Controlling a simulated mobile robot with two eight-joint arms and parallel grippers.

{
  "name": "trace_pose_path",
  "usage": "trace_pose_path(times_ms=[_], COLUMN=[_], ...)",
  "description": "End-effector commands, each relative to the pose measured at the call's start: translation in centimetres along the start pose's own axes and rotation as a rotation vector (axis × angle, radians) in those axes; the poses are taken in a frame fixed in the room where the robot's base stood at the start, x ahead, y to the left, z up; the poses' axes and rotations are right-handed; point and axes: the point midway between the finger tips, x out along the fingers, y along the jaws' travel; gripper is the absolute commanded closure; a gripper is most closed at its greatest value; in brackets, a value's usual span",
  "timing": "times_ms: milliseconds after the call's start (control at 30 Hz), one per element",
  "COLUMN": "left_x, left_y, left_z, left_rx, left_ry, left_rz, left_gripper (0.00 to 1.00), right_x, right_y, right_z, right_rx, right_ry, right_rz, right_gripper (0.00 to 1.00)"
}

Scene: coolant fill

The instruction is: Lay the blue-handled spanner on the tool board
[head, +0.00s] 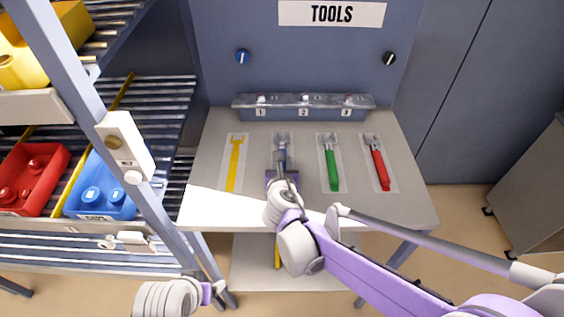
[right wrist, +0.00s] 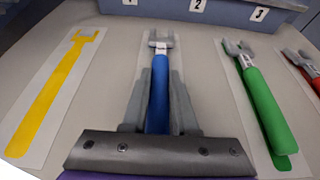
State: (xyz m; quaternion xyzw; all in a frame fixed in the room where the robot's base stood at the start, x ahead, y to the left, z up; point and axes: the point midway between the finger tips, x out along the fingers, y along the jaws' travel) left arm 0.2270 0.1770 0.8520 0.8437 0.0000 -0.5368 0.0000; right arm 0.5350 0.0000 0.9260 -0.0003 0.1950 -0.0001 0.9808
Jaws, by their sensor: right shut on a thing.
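The blue-handled spanner (right wrist: 160,80) points away from me over a pale strip, second from the left, on the grey tool board (head: 209,165). My right gripper (right wrist: 158,108) is shut on its blue handle, one finger on each side. In the head view the spanner's grey head (head: 282,140) shows beyond the gripper, which hides most of the handle. I cannot tell whether the spanner touches the board. My left gripper is not in view; only part of my left arm shows at the bottom left.
A flat yellow spanner shape (head: 236,165) is left of the blue spanner. A green spanner (head: 332,165) and a red spanner (head: 379,165) lie to the right. A numbered rail (head: 303,107) runs behind. A rack with red (head: 34,172) and blue (head: 98,190) bins stands left.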

Motion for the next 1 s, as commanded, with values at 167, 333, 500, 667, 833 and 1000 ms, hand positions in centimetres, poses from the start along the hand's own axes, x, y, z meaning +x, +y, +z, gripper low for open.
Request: trace_pose_path(times_ms=[167,333,500,667,833,1000], left_x=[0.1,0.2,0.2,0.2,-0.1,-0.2], left_y=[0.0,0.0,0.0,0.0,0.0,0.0], left_z=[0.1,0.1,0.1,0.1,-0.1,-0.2], left_rx=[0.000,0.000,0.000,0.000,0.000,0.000], left_ry=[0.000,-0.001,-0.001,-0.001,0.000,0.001], left_rz=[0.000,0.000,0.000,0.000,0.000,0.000], left_gripper=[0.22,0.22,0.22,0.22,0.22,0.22], right_x=[0.0,0.1,0.1,0.1,-0.6,-3.7], right_y=[0.0,0.0,0.0,0.0,0.1,0.1], right_z=[-0.1,-0.2,-0.2,-0.2,0.2,0.1], right_rx=[0.000,0.000,0.000,0.000,0.000,-0.001], right_ry=[0.000,0.000,0.000,0.000,0.000,0.000], right_rz=[0.000,0.000,0.000,0.000,0.001,0.003], right_gripper=[1.00,0.59,0.43,0.43,0.43,0.43])
